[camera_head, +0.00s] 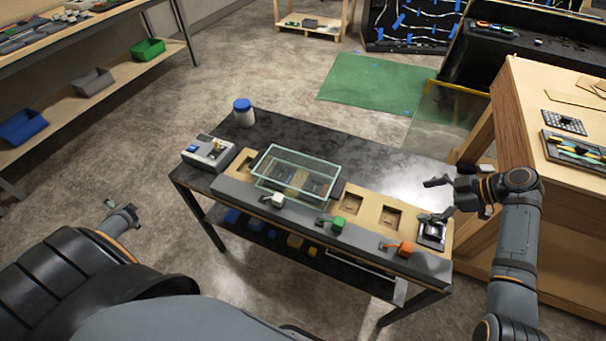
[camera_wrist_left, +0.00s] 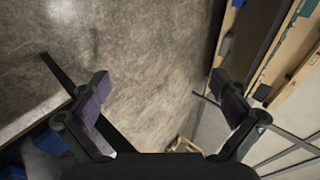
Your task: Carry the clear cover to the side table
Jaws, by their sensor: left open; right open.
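The clear cover (camera_head: 298,163) is a see-through box with pale green edges. It sits on the dark console table (camera_head: 390,150), over the left part of the wooden strip with square recesses. My right gripper (camera_head: 436,200) is open and empty at the table's right end, by a small dark square part (camera_head: 432,234), well apart from the cover. Whether it touches that part I cannot tell. My left gripper (camera_head: 124,214) is off the table's left side, over the floor. The left wrist view shows its two fingers (camera_wrist_left: 160,92) spread with nothing between them.
White, green (camera_head: 338,223) and orange (camera_head: 405,248) parts line the console's front edge. A grey box (camera_head: 208,153) and a blue-lidded jar (camera_head: 243,113) stand left of the cover. A wooden table (camera_head: 553,190) stands at right; shelves with bins (camera_head: 148,49) at left.

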